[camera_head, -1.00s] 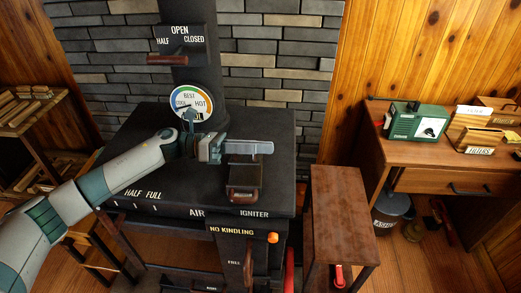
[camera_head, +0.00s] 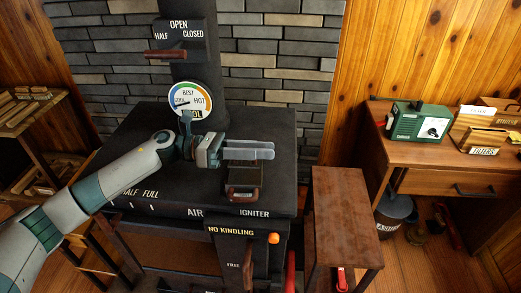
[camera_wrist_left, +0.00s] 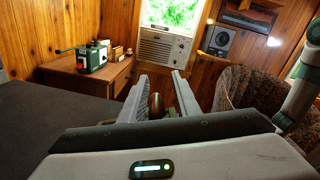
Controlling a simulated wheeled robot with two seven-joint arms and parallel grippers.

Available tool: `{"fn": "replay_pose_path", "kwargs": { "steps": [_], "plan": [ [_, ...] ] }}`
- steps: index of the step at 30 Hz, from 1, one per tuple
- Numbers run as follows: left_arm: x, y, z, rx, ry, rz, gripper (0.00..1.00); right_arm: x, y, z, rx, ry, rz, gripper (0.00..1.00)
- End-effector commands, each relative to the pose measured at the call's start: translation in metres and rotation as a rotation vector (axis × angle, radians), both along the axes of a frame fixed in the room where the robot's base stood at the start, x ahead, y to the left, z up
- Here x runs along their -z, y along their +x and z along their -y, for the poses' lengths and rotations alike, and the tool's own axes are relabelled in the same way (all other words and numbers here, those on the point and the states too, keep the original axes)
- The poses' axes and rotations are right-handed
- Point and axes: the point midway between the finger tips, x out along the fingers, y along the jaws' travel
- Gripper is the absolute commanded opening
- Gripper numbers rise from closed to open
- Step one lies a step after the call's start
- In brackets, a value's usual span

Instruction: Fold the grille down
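No part with bars that I can clearly tell as the grille shows. On the dark stove top (camera_head: 165,180), a small dark block or plate (camera_head: 246,176) with a reddish-brown handle (camera_head: 243,195) sits near the front edge. My left gripper (camera_head: 272,150) is just above and behind it, its fingers pointing right. In the left wrist view, the fingers of the left gripper (camera_wrist_left: 162,78) are apart, and a reddish-brown rounded thing (camera_wrist_left: 155,106), likely the handle, shows between and beyond them. I cannot tell whether they touch it. My right gripper is out of view.
A flue with a damper handle (camera_head: 166,54) and a dial gauge (camera_head: 190,99) rises behind the stove top. A narrow brown side table (camera_head: 339,192) stands to the right. A wooden desk (camera_head: 447,150) with a green device (camera_head: 417,122) is beyond it.

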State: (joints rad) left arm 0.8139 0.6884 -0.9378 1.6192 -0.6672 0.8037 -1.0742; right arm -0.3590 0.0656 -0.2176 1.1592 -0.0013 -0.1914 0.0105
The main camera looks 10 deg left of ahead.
Motion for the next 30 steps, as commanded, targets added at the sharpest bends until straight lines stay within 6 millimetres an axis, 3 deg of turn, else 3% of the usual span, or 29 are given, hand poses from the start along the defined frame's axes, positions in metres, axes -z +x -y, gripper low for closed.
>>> {"fn": "replay_pose_path", "kwargs": {
  "steps": [11, 17, 23, 30],
  "plan": [
    [0.001, 0.000, -0.002, 0.000, 0.000, 0.000, 0.30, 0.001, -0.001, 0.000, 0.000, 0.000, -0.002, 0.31],
    [0.002, -0.001, -0.015, -0.001, 0.000, -0.001, 0.30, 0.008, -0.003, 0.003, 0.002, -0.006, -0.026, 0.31],
    [0.003, -0.002, -0.044, -0.003, 0.001, -0.001, 0.30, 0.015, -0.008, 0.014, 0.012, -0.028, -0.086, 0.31],
    [0.004, -0.005, -0.093, -0.002, 0.002, -0.001, 0.30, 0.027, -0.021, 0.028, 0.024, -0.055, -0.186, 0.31]
  ]
}}
